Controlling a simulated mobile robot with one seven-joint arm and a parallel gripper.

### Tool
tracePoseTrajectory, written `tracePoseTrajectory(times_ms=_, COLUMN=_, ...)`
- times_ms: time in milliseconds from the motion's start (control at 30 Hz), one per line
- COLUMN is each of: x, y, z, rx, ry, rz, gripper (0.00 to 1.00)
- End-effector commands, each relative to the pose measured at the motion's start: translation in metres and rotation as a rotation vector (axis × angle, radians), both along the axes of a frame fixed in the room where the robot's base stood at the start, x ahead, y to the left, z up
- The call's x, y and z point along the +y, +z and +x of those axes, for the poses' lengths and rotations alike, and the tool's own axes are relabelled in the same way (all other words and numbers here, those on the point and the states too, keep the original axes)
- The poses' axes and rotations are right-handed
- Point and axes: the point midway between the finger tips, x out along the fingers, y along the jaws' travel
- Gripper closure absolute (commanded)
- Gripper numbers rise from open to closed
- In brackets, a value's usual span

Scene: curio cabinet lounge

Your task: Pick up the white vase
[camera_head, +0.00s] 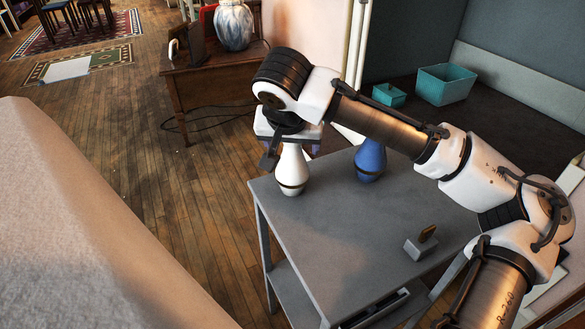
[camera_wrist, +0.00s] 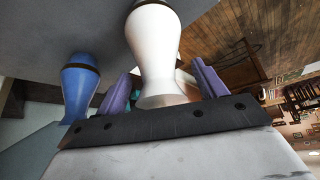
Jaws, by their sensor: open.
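The white vase (camera_head: 292,166) stands upright on the grey table (camera_head: 335,230), near its far left corner. It has a dark band low on its body. My gripper (camera_head: 293,143) is directly above it, pointing down, and hides its top in the head view. In the wrist view the white vase (camera_wrist: 157,50) extends between the two purple fingers of my open gripper (camera_wrist: 160,86). Its mouth end is near the palm, with a visible gap to the fingers. Whether either finger touches it cannot be told.
A blue vase (camera_head: 370,160) stands close on the right; it also shows in the wrist view (camera_wrist: 78,88). A small grey block with a wooden piece (camera_head: 421,243) lies nearer on the table. Teal boxes (camera_head: 446,84) and a wooden desk (camera_head: 215,82) with a marbled vase (camera_head: 234,25) are behind.

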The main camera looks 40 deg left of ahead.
Motion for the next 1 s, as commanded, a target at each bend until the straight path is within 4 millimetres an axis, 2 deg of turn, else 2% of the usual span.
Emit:
tracePoseTrajectory(times_ms=100, x=0.0028, y=-0.0101, z=0.0049, rx=0.000, ry=-0.001, rz=0.000, gripper=0.29)
tracePoseTrajectory(times_ms=367, x=0.0037, y=-0.0114, z=0.0059, rx=0.000, ry=0.000, rz=0.002, gripper=0.29)
tracePoseTrajectory(times_ms=767, x=0.0036, y=-0.0112, z=0.0057, rx=0.001, ry=0.000, rz=0.001, gripper=0.82)
tracePoseTrajectory(times_ms=1000, x=0.0036, y=-0.0104, z=0.0058, rx=0.000, ry=0.000, rz=0.002, gripper=0.82)
